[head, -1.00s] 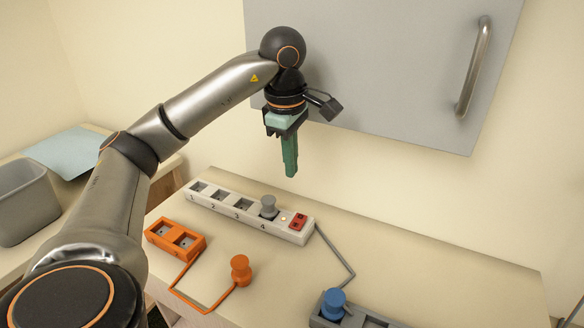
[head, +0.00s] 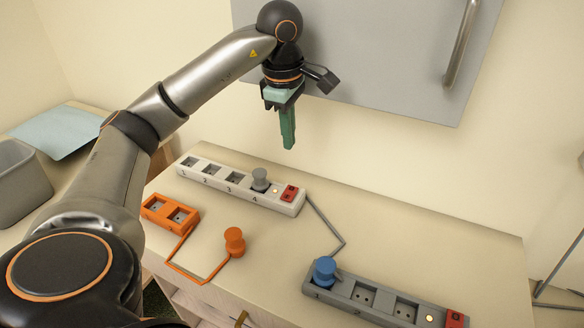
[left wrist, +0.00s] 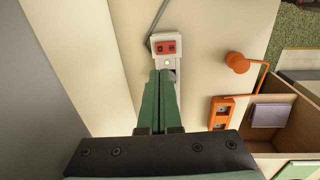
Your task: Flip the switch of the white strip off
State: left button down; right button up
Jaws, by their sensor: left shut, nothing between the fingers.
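The white strip (head: 228,187) lies on the table below the wall panel, with numbered sockets and a grey plug (head: 260,176) in socket 4. Its red switch (head: 289,193) is at the right end, beside a small lit lamp (head: 275,190). My left gripper (head: 289,146) has green fingers, shut and empty, pointing down in the air above the switch end. In the left wrist view the fingertips (left wrist: 160,74) show just below the red switch (left wrist: 166,47) and lamp, hiding much of the strip. My right gripper is not in view.
A grey strip (head: 385,300) with a blue plug (head: 324,268) and red switch is at the front right. A grey panel (head: 350,50) with a handle hangs behind. An open drawer (left wrist: 272,125) shows in the wrist view.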

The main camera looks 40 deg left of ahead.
pick_arm(q)
jog(key=b, duration=0.2)
send_near(292, 190)
jog(key=f, duration=0.3)
jog(key=w+f+b, duration=0.1)
jog(key=f, duration=0.1)
jog(key=shift+f, duration=0.35)
jog(key=shift+a+f, duration=0.1)
jog(key=shift+f, duration=0.45)
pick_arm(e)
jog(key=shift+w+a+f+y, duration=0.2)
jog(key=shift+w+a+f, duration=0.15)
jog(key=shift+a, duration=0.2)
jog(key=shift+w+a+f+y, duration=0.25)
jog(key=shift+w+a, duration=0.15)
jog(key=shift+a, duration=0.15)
pick_arm(q)
jog(key=shift+w+f, duration=0.1)
jog(key=shift+f, duration=0.15)
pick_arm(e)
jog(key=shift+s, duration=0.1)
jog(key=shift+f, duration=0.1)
